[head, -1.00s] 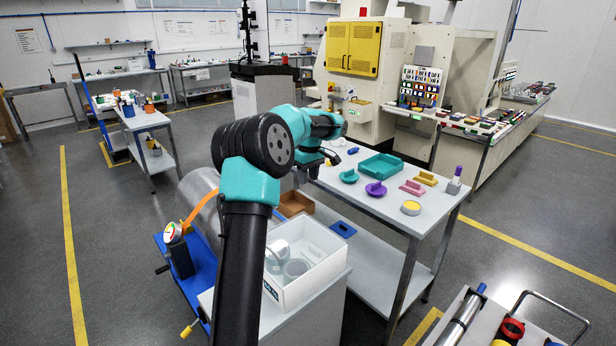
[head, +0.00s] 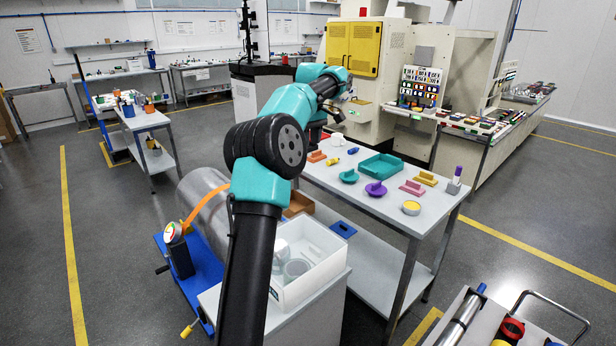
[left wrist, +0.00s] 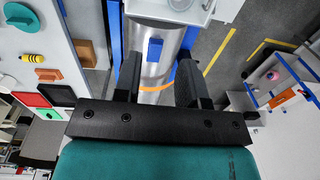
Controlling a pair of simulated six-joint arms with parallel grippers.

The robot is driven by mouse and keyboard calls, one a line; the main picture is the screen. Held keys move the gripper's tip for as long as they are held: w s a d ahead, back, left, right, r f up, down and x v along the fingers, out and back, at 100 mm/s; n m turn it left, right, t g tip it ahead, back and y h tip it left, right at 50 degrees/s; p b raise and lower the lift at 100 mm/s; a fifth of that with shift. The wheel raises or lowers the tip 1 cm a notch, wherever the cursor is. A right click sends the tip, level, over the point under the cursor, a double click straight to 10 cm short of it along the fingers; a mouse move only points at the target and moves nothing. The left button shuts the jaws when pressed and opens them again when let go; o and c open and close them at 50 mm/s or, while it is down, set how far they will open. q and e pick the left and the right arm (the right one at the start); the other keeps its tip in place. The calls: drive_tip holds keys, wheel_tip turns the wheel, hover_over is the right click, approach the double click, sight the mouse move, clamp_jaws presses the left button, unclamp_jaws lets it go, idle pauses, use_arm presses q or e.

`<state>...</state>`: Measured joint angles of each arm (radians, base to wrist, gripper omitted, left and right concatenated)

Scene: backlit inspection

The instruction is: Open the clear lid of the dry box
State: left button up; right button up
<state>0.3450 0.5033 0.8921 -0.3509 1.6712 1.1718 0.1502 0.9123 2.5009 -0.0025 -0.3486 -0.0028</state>
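The dry box appears to be the white, labelled box (head: 318,272) on the light cabinet in the head view, with clear round shapes showing inside. I cannot tell how its clear lid sits. My left arm covers its left side. Part of a white box (left wrist: 182,12) shows at the top of the left wrist view. My left gripper (head: 338,115) is small in the head view, above the far end of the white table and well away from the box. In the left wrist view its two fingers (left wrist: 158,80) stand apart with nothing between them. My right gripper is in neither view.
A white table (head: 385,215) holds a teal tray (head: 381,166) and several small coloured parts. A shiny cylinder (head: 205,195) with an orange strap lies on a blue base left of my arm. A cart (head: 490,320) stands at bottom right.

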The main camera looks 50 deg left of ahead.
use_arm(q)
drive_tip(key=shift+w+r, duration=0.15)
drive_tip(key=shift+r, duration=2.1)
